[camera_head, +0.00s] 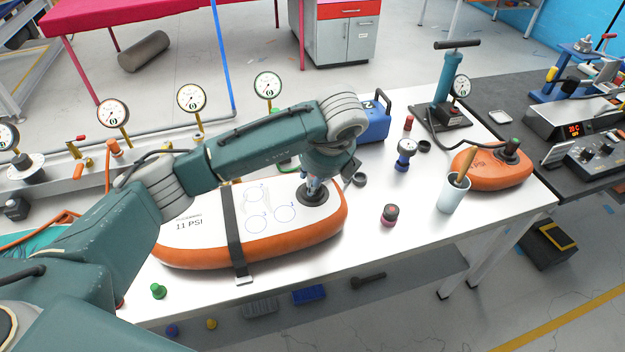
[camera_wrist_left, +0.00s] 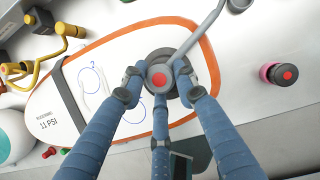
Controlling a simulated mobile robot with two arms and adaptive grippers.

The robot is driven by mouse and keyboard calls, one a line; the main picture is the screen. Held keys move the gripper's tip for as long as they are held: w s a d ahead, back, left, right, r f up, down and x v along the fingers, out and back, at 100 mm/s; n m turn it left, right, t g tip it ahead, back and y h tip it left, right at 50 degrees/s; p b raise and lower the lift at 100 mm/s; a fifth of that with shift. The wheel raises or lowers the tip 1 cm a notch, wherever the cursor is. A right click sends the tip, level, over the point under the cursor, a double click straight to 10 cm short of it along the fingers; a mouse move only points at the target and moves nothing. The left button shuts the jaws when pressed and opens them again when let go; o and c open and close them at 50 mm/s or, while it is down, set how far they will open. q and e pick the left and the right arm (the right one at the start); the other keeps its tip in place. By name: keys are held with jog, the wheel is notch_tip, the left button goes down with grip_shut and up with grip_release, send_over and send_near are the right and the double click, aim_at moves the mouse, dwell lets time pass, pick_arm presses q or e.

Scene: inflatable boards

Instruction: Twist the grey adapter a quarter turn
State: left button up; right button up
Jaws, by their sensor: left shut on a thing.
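The grey adapter (camera_wrist_left: 160,70) has a red disc in its middle and a grey lever or tube running up and right from it in the left wrist view. It sits over the dark round valve (camera_head: 326,197) near the right end of a white inflatable board (camera_head: 190,232) with an orange rim, marked "11 PSI". My left gripper (camera_wrist_left: 160,86) points down there, its blue segmented fingers closed around the adapter. In the head view the gripper (camera_head: 313,186) and wrist hide most of the adapter. My right gripper is not in view.
A dark strap (camera_head: 233,235) crosses the board. A blue box (camera_head: 374,124) stands behind my wrist.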

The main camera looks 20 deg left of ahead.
pick_arm(q)
jog(key=n, duration=0.1)
jog(key=n+y, duration=0.1)
jog(key=shift+w+d+r+n+g, duration=0.1)
jog(key=shift+w+n+g, duration=0.1)
jog(key=shift+n+g, duration=0.1)
jog(key=shift+r, duration=0.15)
jog(key=shift+r+p, duration=0.45)
jog(key=shift+r, duration=1.1)
jog(key=shift+r+p, duration=1.5)
jog(key=shift+r, duration=0.5)
jog(key=shift+s, duration=0.1)
jog(key=shift+f, duration=0.1)
